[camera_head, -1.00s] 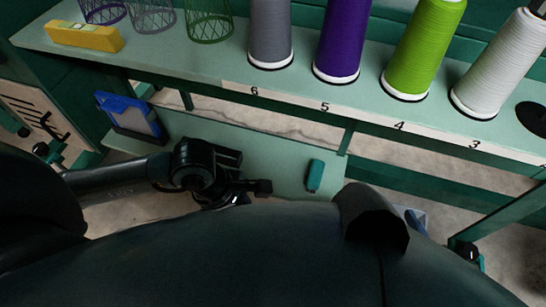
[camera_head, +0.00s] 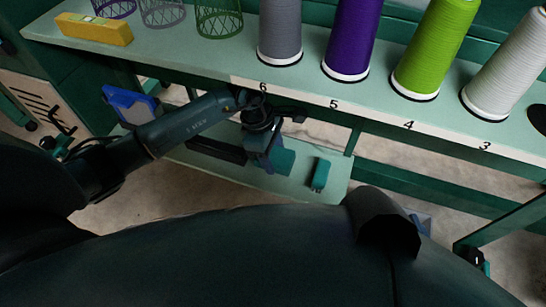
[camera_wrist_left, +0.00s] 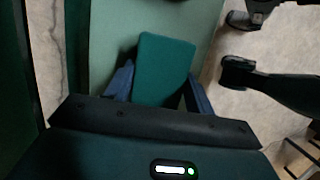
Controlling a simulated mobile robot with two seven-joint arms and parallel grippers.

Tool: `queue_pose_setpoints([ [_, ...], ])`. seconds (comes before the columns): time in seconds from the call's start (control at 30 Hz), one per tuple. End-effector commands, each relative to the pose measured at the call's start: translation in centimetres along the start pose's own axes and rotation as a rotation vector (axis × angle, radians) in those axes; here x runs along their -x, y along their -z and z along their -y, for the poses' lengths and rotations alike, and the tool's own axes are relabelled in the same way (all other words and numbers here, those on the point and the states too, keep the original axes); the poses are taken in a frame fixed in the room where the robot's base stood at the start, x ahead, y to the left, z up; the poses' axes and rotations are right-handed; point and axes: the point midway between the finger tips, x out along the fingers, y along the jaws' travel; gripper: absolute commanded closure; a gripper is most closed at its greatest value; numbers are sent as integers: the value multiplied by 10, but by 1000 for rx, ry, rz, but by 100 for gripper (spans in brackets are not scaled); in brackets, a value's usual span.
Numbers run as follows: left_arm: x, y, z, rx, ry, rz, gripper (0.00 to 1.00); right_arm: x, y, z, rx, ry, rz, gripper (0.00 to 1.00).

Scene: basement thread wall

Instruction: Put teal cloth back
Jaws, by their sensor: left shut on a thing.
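The teal cloth (camera_wrist_left: 165,68) is a flat, folded-looking teal piece between the blue fingers of my left gripper in the left wrist view. In the head view it shows as a teal patch (camera_head: 283,162) beside my left gripper (camera_head: 270,155). The gripper is shut on it, over the pale green lower shelf (camera_head: 335,193). I cannot tell whether the cloth touches that shelf. The near part of the cloth is hidden between the fingers. My right gripper is not in view.
A small teal block (camera_head: 320,173) lies on the lower shelf, right of the gripper. The upper shelf (camera_head: 200,57) is close above my arm, with several thread cones, wire baskets and a yellow box (camera_head: 94,29). A blue-framed item (camera_head: 130,103) stands at left.

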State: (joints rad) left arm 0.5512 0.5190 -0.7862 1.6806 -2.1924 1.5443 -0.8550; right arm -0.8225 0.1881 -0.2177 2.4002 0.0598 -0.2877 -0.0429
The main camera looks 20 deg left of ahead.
Motion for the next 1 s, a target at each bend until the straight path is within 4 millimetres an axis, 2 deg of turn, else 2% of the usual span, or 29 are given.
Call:
queue_pose_setpoints([
  [0.03,-10,2,1,3,3,1,67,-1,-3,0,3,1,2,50],
  [0.13,-20,5,1,1,2,0,67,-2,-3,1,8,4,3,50],
  [0.47,-22,7,0,0,-1,-2,67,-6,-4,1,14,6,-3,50],
  [0.5,-22,6,0,0,-1,-1,45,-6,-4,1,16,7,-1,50],
  [0.7,-21,6,0,0,0,-1,28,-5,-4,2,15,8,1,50],
  [0.77,-21,6,0,1,0,-1,24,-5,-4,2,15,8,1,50],
  [1.0,-20,6,1,0,0,-1,24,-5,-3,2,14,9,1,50],
])
